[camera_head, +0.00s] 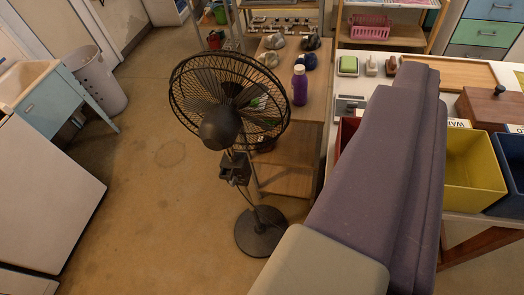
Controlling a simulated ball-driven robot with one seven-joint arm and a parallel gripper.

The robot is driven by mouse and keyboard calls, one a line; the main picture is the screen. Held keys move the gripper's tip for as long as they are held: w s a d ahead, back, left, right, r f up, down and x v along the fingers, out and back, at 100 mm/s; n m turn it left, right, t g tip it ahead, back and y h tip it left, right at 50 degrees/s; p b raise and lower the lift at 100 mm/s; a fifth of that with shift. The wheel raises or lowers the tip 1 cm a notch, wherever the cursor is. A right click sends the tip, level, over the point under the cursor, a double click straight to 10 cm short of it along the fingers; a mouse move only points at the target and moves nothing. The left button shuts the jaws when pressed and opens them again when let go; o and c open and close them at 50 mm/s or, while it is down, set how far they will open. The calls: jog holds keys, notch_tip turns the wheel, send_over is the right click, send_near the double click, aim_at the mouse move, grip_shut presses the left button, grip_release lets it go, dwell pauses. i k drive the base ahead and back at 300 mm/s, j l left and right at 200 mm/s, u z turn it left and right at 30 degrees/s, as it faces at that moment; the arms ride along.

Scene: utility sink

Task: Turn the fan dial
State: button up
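A black standing fan (222,112) with a round wire cage stands on the floor left of the middle, on a round base (262,231). A dark control box (235,167) sits on its post just below the cage. The dial is too small and dark to make out on this box. I cannot make out separate fingertips or anything held.
A wooden bench (280,85) with a purple bottle (299,86) stands behind the fan. Yellow (470,180) and dark blue bins (508,165) hang at the right table. A laundry basket (95,80) and a blue sink cabinet (50,105) stand left. The floor left of the fan is clear.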

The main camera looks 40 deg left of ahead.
aim_at(235, 179)
jog(key=u, duration=1.1)
jog(key=i+z, duration=0.2)
jog(key=z, duration=0.25)
